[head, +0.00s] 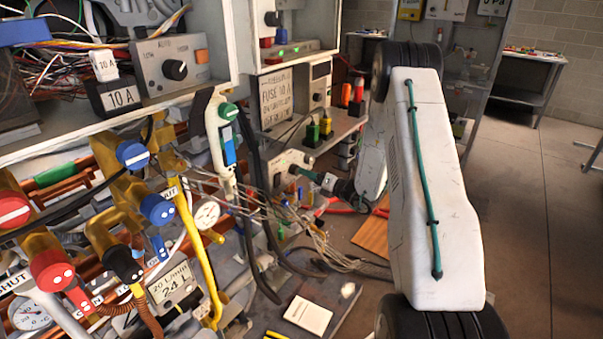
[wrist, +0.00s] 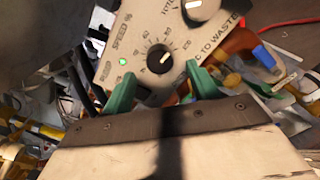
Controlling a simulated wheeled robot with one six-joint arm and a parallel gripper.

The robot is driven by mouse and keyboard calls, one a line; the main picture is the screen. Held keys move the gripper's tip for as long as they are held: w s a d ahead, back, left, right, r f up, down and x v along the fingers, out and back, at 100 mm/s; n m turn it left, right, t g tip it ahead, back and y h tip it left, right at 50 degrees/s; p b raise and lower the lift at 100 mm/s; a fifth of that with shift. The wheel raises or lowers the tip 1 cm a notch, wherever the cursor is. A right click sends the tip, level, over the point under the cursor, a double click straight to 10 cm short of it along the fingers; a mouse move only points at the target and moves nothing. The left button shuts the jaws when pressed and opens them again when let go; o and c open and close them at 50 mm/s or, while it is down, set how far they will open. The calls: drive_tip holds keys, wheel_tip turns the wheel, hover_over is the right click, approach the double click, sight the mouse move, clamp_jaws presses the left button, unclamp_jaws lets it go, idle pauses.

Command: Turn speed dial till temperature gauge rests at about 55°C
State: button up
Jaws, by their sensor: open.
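The speed dial (wrist: 160,58) is a black knob with a pale pointer mark, on a beige panel lettered SPEED. My gripper (wrist: 163,88) is open, its two green fingers spread at the panel on either side below the dial. The fingers do not visibly close on the knob. In the head view my gripper (head: 299,172) is at the front of a small grey control box (head: 284,160), and the dial is hidden there. A round white gauge (head: 207,214) hangs among the pipes, and another gauge (head: 30,315) is at the lower left. I cannot tell which shows temperature; their readings are too small.
A second knob (wrist: 195,8) sits above the dial on the panel, and a green light (wrist: 122,61) is lit to its left. Coloured valves and a yellow pipe (head: 205,250) crowd the left. Loose wires hang below the box. The floor at right (head: 535,220) is clear.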

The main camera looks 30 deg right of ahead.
sight(295, 170)
drive_tip(key=shift+x, duration=2.05)
drive_tip(key=shift+s, duration=0.1)
drive_tip(key=c, duration=1)
drive_tip(key=shift+n, duration=0.3)
drive_tip(key=n, duration=1.2)
drive_tip(key=shift+n, duration=0.3)
